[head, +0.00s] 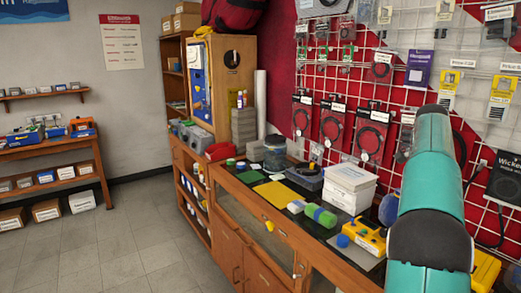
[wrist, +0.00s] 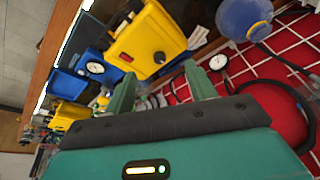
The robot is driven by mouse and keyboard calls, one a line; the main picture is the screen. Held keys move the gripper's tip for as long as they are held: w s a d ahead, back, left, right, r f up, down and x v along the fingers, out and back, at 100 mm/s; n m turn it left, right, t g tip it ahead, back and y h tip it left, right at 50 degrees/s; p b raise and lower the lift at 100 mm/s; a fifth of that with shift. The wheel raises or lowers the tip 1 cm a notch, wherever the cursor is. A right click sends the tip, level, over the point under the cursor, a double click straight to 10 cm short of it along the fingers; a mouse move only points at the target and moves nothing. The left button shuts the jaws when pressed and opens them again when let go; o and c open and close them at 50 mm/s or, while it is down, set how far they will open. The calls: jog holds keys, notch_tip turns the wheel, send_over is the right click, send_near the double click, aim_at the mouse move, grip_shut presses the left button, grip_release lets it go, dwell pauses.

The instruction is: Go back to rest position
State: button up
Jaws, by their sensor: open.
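In the wrist view, my gripper (wrist: 161,84) has its two green fingers spread apart with nothing held between them. Beyond the fingers are a yellow device (wrist: 147,40) with a black knob and a round white-faced gauge (wrist: 218,62). In the head view, my teal arm rises on the right, in front of the display wall. My gripper cannot be made out there.
Packaged goods hang on a white wall grid (head: 395,75). The tiled floor (head: 110,235) on the left is clear.

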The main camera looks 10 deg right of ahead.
jog(key=s+a+r+n+t+y, duration=0.1)
jog(key=s+a+n, duration=0.2)
jog(key=a, duration=0.6)
jog(key=s+a+r+n+t, duration=0.1)
jog(key=s+a+n+t, duration=0.2)
jog(key=a, duration=0.7)
jog(key=s+a+n+y, duration=0.1)
jog(key=s+a+n, duration=0.25)
jog(key=a, duration=0.55)
jog(key=s+a+f+n, duration=0.5)
jog(key=s+a, duration=0.2)
jog(key=a, duration=0.1)
jog(key=s+a+f+n+t+y, duration=0.1)
jog(key=s+a+f+n, duration=0.3)
jog(key=s+a+f, duration=0.2)
jog(key=s+a, duration=0.1)
jog(key=a, duration=0.1)
jog(key=shift+s+a+f+n, duration=0.25)
jog(key=shift+s+a+n, duration=0.05)
jog(key=shift+a+n, duration=0.1)
